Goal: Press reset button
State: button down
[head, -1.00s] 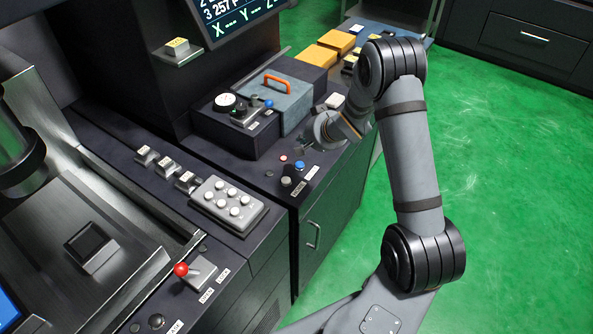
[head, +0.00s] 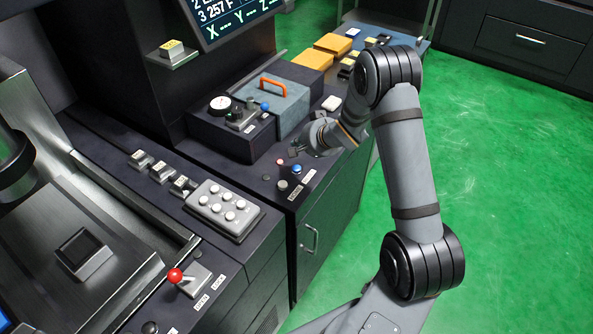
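A small control panel on the dark cabinet top holds a blue button (head: 296,169), a grey button (head: 282,185) and a small glowing red light (head: 280,161). White labels (head: 308,176) lie beside the buttons, too small to read surely, so I cannot tell which button is reset. My gripper (head: 293,151) is just behind and above the blue button and red light, reaching in from the right. It looks apart from the buttons. Its fingers are small and dark here, and I cannot tell whether they are open or shut.
A grey block with an orange handle (head: 272,84) and a dark box with a gauge (head: 220,104) stand behind the panel. A grey box with several white knobs (head: 222,209) and a red-knobbed lever (head: 175,276) are at the left. Green floor lies right.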

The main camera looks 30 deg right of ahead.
aim_at(299, 169)
notch_tip(299, 169, down, 7)
jog(key=b, duration=0.5)
jog(key=shift+r, duration=0.15)
dwell(1.0)
jog(key=shift+f+b, duration=0.4)
jog(key=shift+b, duration=0.15)
jog(key=shift+f+b, duration=0.4)
jog(key=shift+f, duration=0.05)
dwell(0.7)
jog(key=shift+r, duration=0.15)
jog(key=shift+r+p, duration=0.7)
jog(key=shift+r, duration=0.05)
jog(key=shift+r+p, duration=2.15)
jog(key=shift+r, duration=0.35)
jog(key=shift+f, duration=0.1)
